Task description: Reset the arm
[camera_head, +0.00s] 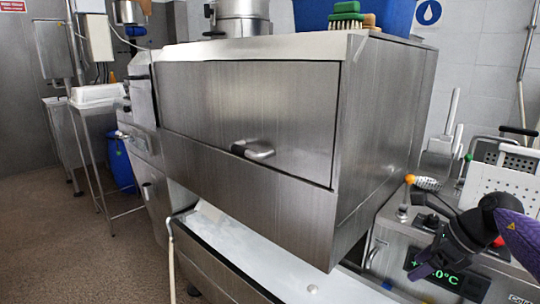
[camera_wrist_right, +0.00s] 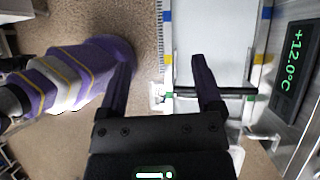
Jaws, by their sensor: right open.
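My right gripper (camera_head: 432,258) is in the lower right of the head view, in front of a steel unit with a green digital display. It is dark, on a purple arm that comes in from the right edge. In the right wrist view my right gripper (camera_wrist_right: 160,72) has its two dark fingers spread wide apart with nothing held between them. My left gripper does not show in either view.
A large steel machine (camera_head: 250,110) with a handle fills the middle. The display unit (camera_head: 440,276) and white perforated baskets (camera_head: 500,182) stand at the right. A blue bin (camera_head: 122,162) and open brown floor (camera_head: 60,240) are at the left.

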